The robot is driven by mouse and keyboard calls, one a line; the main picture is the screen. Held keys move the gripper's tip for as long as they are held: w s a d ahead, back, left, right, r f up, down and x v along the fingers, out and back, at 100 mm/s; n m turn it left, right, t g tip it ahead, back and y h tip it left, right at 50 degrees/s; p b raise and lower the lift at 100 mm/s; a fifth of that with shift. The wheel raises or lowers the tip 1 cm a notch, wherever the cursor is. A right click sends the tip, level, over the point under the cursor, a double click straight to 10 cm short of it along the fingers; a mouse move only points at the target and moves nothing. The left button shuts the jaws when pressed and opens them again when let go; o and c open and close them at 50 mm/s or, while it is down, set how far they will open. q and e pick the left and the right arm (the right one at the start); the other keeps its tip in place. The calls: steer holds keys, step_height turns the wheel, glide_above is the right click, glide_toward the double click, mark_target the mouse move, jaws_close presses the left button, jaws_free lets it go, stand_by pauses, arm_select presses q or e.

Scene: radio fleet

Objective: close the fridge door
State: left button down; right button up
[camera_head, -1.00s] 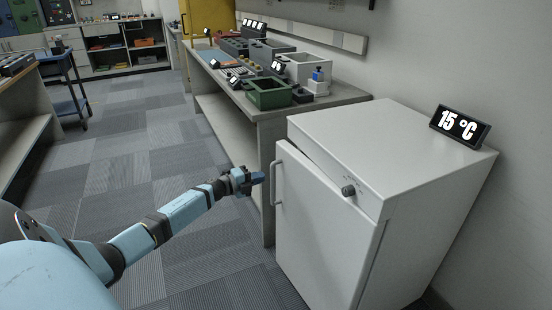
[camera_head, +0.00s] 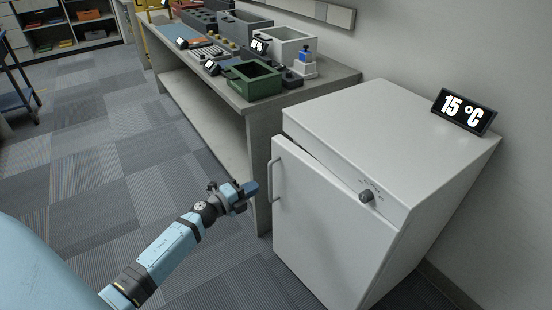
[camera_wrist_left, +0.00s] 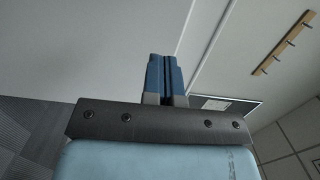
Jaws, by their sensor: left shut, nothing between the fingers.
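The white fridge (camera_head: 370,180) stands at the right, with a control knob on its upper front strip. Its door (camera_head: 320,225) looks slightly ajar, with the handle side at the left standing a little out from the body. The door handle (camera_head: 277,177) is a pale vertical bar. My left gripper (camera_head: 250,188) is shut and empty, just left of the handle and apparently apart from it. In the left wrist view its blue fingers (camera_wrist_left: 165,65) lie together before a large pale surface that I take to be the fridge. My right gripper is not in view.
A workbench (camera_head: 245,110) with a green bin (camera_head: 252,80) and several other items stands left of the fridge. A display (camera_head: 464,111) reading 15 °C sits on the fridge top. The carpeted floor (camera_head: 100,170) at the left is clear.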

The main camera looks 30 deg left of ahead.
arm_select(q)
steer(key=b, duration=0.2)
glide_toward(291, 165)
steer(key=x, duration=0.6)
steer(key=shift+d, duration=0.15)
steer(key=shift+w+d, duration=0.1)
steer(key=shift+w, duration=0.6)
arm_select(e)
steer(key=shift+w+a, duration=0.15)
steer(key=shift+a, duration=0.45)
arm_select(q)
steer(key=shift+w+d, duration=0.1)
